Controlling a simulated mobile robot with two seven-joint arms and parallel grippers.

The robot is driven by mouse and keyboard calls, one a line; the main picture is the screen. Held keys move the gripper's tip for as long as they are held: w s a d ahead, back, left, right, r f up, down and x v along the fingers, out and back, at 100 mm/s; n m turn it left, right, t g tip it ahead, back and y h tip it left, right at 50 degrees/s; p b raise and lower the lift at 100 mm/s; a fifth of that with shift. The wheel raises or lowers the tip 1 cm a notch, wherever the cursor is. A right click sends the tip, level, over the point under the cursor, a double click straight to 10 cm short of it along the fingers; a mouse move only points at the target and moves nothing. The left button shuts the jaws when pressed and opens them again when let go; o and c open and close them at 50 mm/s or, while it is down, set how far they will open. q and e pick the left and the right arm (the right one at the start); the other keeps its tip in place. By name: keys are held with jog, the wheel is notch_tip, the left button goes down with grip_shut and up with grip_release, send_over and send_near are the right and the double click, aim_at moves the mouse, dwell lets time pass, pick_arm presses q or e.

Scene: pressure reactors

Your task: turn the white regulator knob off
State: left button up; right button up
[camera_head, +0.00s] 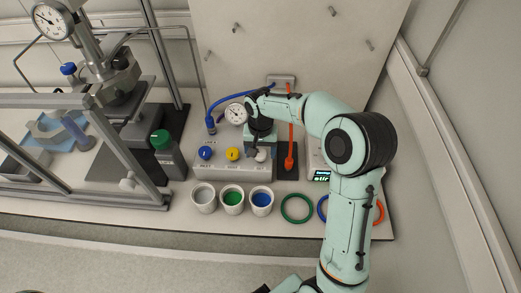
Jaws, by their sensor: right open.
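The white regulator knob (261,156) is at the right end of a row of knobs on the front of a light grey regulator box (232,173). A blue knob (205,153) and a yellow knob (233,154) are to its left. My right gripper (259,151) reaches in from the right and points down just above and behind the white knob. It is open, and its fingers partly hide the knob's surroundings. I cannot tell whether the fingers touch the knob. My left gripper is not in view.
A pressure gauge (236,113) and blue hose (223,99) stand behind the box; an orange hose (290,142) is right of it. A green-capped bottle (167,157) and metal frame stand left.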

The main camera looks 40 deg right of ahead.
jog(key=c, duration=1.1)
jog(key=shift+o, duration=0.2)
jog(key=n, duration=0.5)
jog(key=shift+n, duration=0.3)
jog(key=n+p, duration=0.1)
jog(key=n, duration=0.5)
jog(key=shift+n, duration=0.3)
jog(key=n, duration=0.5)
jog(key=shift+d, duration=0.1)
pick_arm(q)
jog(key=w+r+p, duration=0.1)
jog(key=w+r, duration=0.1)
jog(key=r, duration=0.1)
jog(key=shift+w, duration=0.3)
pick_arm(e)
jog(key=n, duration=0.6)
